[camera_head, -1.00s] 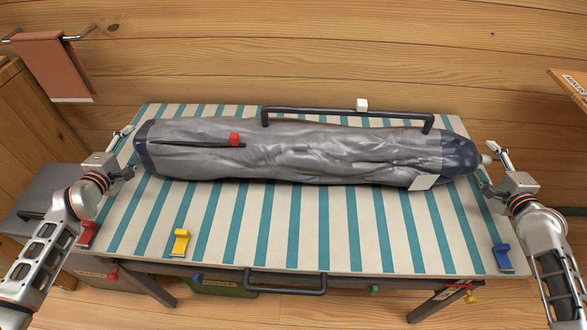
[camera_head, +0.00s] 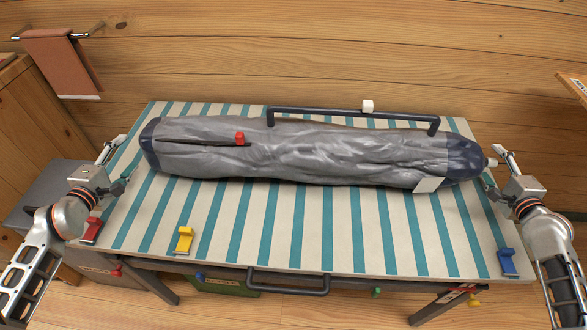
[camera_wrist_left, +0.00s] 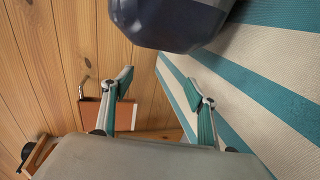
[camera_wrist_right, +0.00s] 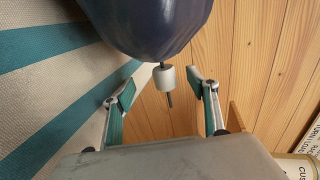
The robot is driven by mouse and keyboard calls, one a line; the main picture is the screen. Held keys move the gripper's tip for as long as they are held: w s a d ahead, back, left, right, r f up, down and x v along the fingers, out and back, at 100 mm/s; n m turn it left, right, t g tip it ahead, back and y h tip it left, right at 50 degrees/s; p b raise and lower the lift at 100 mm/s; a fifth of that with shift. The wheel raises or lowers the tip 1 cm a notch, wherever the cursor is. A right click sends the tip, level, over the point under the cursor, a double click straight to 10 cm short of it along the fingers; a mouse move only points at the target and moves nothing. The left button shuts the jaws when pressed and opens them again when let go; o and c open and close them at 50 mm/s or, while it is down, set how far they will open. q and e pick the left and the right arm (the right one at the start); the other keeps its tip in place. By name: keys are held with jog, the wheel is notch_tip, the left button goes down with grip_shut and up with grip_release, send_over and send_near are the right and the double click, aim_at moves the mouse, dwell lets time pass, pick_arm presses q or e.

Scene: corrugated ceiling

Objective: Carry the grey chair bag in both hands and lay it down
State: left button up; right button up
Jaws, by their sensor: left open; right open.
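The long grey chair bag (camera_head: 300,150) with dark blue ends lies across the striped table (camera_head: 300,235) in the head view. My left gripper (camera_head: 122,162) is open and empty, off the bag's left end with a gap between. In the left wrist view the blue end (camera_wrist_left: 175,22) is above the spread fingers (camera_wrist_left: 163,98). My right gripper (camera_head: 493,168) is open close to the bag's right end. In the right wrist view the blue end (camera_wrist_right: 150,25) and a white toggle on a cord (camera_wrist_right: 164,77) are just ahead of the spread fingers (camera_wrist_right: 163,102).
A dark handle bar (camera_head: 350,113) runs along the table's back edge, another (camera_head: 288,283) along the front. Red (camera_head: 92,230), yellow (camera_head: 184,240) and blue (camera_head: 507,262) clips sit near the front edge. A brown towel (camera_head: 60,62) hangs at back left.

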jog(key=shift+s, duration=0.15)
pick_arm(q)
jog(key=v, duration=0.5)
pick_arm(e)
jog(key=v, duration=1.1)
jog(key=shift+s, duration=0.35)
jog(key=shift+r, duration=0.15)
